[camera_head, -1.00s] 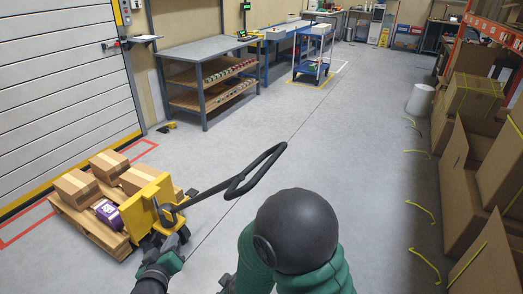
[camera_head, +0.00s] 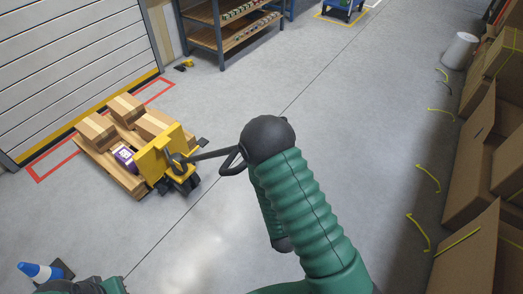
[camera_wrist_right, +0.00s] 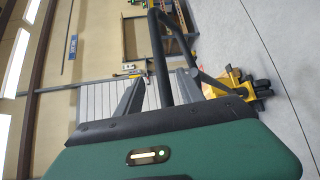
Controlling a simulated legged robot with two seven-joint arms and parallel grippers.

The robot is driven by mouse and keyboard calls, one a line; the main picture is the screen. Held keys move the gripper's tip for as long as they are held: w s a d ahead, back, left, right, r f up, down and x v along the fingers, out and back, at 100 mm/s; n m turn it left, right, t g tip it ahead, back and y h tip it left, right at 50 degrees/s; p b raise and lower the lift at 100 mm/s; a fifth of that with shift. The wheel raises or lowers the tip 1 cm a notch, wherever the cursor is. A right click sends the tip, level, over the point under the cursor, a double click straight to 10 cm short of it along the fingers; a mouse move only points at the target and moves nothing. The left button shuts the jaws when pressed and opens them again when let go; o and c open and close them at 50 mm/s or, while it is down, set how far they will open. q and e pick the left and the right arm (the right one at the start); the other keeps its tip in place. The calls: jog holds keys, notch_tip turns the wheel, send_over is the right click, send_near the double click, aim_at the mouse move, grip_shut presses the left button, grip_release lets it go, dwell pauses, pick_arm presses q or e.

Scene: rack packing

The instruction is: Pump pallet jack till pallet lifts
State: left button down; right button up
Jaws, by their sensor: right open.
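The yellow pallet jack (camera_head: 159,156) stands at the left, against the wooden pallet (camera_head: 125,180). The pallet carries brown boxes (camera_head: 127,108) and a purple-white package (camera_head: 124,156). The jack's black handle (camera_head: 208,155) reaches right, its loop partly hidden behind my right arm. In the right wrist view, my right gripper (camera_wrist_right: 158,92) is open, with a bar of the black handle loop (camera_wrist_right: 157,55) between its fingers; contact is unclear. My right gripper is hidden in the head view. Part of my left arm shows at the bottom left edge; its fingers are not visible.
A shelf bench (camera_head: 222,40) stands at the back. The middle floor is clear.

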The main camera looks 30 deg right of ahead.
jog(key=b+x, duration=0.7)
jog(key=x, duration=0.3)
jog(key=shift+d+b, duration=0.2)
jog(key=shift+b, duration=0.1)
jog(key=shift+w+d+f, duration=0.1)
jog(key=shift+w+d, duration=0.1)
jog(key=shift+w, duration=0.2)
jog(key=shift+d+f, duration=0.1)
jog(key=shift+d, duration=0.3)
jog(key=shift+a, duration=0.25)
jog(key=c, duration=0.9)
grip_shut()
